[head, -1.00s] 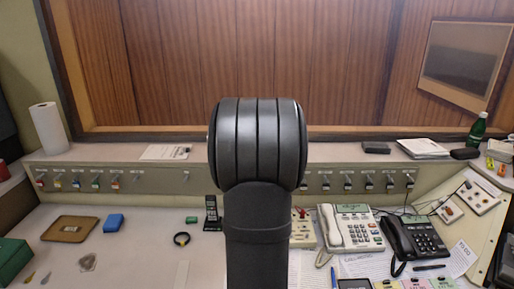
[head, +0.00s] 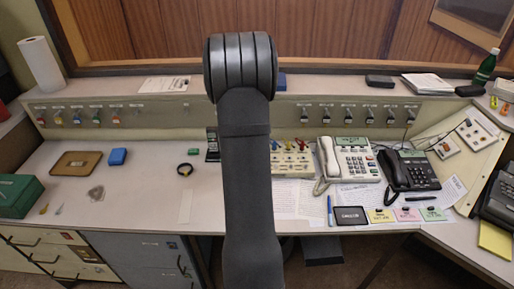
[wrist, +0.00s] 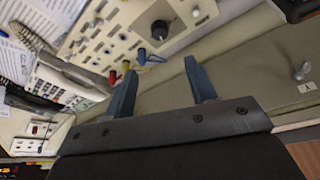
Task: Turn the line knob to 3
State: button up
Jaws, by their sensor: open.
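A black round knob (wrist: 160,29) sits on a cream panel (wrist: 130,28) in the wrist view, near the top centre; I take it for the line knob. Its pointer and any numbers are too small to read. In the head view the panel (head: 291,163) is partly behind my arm, and I cannot make out the knob. My gripper (wrist: 160,65) is open and empty, its two blue-grey fingers apart, below the knob in the wrist view. The head view hides the gripper behind my arm.
A white phone (head: 348,160) and a black phone (head: 407,170) stand right of the panel. A cordless handset (head: 212,145) stands left of my arm. A row of switches (head: 350,113) lines the back ledge.

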jog(key=x, duration=1.4)
jog(key=shift+s+a, duration=0.1)
jog(key=c, duration=1)
